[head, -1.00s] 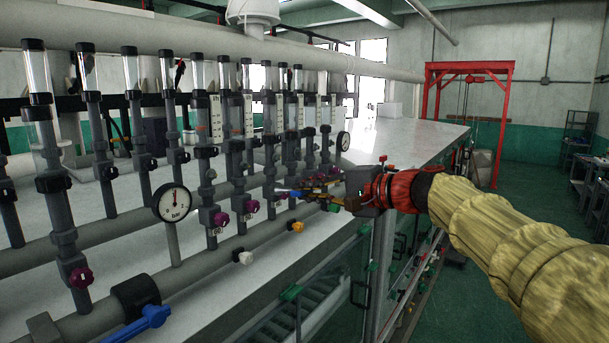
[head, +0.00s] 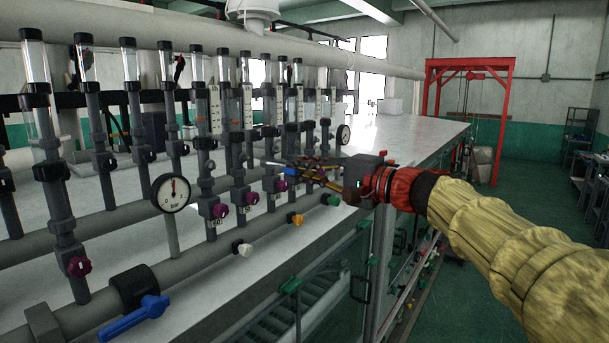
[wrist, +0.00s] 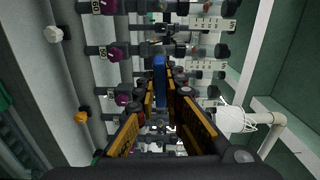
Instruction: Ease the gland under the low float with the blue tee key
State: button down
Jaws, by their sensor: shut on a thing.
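My gripper (head: 300,170) reaches in from the right, in front of the row of flow tubes. In the wrist view its orange-sided fingers (wrist: 158,100) are shut on the blue tee key (wrist: 159,68), whose blue part stands up between them. In the head view the key (head: 291,171) is a small blue patch at the fingers. The clear flow tubes with white scales (head: 215,108) stand upright on the grey pipes. The floats are too small to tell which is low. The gland under it cannot be picked out, and contact with the key cannot be told.
Purple knobs (head: 221,211) sit low on the tubes. White (head: 244,249), orange (head: 295,219) and green (head: 331,199) knobs stick out in front. A round gauge (head: 170,192) and a blue lever valve (head: 148,308) are at left.

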aim_at(283, 165)
jog(key=shift+b+x, duration=0.35)
jog(key=shift+x, duration=2.05)
jog(key=shift+b+x, duration=0.45)
jog(key=shift+x, duration=0.55)
jog(key=shift+f+n+b, duration=0.15)
jog(key=shift+n+b, duration=0.85)
jog(key=shift+b, duration=0.95)
jog(key=shift+n+b, duration=1.3)
jog(key=shift+b, duration=0.6)
jog(key=shift+m+p, duration=0.4)
jog(key=shift+m, duration=0.4)
jog(key=shift+s+d+b, duration=0.45)
jog(key=shift+d+b, duration=0.15)
jog(key=shift+b, duration=0.3)
